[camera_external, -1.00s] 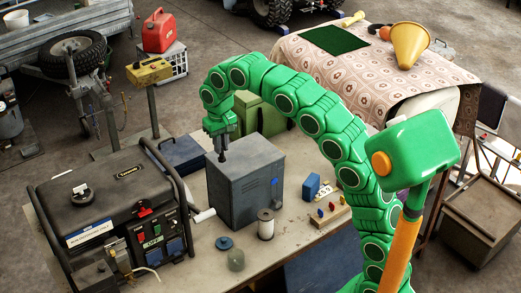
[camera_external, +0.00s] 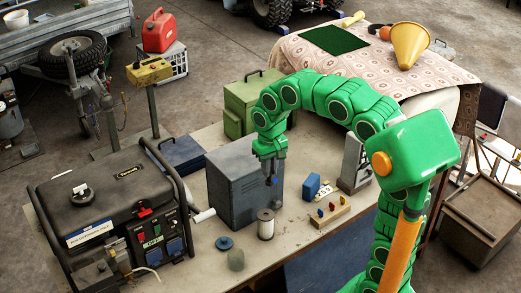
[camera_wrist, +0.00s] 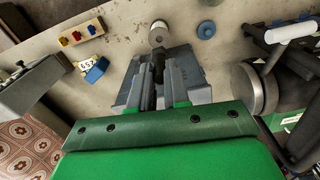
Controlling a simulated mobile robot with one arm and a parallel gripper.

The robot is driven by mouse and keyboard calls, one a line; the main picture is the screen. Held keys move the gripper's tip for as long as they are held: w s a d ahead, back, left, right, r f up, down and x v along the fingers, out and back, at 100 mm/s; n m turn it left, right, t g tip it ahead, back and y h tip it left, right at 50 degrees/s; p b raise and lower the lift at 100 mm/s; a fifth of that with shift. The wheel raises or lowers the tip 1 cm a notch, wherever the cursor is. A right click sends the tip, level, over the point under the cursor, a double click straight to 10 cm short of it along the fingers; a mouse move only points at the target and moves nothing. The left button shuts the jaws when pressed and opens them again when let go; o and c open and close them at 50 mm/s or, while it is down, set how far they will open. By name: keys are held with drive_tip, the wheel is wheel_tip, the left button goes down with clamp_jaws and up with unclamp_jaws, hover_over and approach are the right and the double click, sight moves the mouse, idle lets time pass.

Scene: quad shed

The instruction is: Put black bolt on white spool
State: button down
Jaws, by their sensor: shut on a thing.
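The white spool (camera_external: 266,224) stands upright on the workbench, just in front of the grey metal box (camera_external: 240,185). It also shows in the wrist view (camera_wrist: 158,36), beyond my fingertips. My gripper (camera_external: 269,174) points down near the right side of the grey box, above and behind the spool in the outside view. It is shut on the black bolt (camera_wrist: 158,70), a small dark piece between the fingers in the wrist view. The bolt is apart from the spool. Most of the bolt is hidden by the fingers.
A blue disc (camera_external: 224,243) and a greenish round thing (camera_external: 236,260) lie left of the spool. A wooden block with coloured pegs (camera_external: 330,209) and a blue block (camera_external: 311,186) are to its right. A black generator (camera_external: 110,215) stands at the left.

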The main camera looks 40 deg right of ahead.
drive_tip(key=s+d+f, duration=0.2)
drive_tip(key=s, duration=0.3)
drive_tip(key=s+d+f, duration=0.2)
drive_tip(key=s, duration=0.3)
approach(266, 215)
drive_tip(key=shift+d+f+m, duration=0.1)
drive_tip(key=shift+f+m, duration=0.2)
drive_tip(key=shift+f, duration=1.15)
drive_tip(key=shift+f, duration=0.15)
drive_tip(key=c, duration=1.1)
unclamp_jaws()
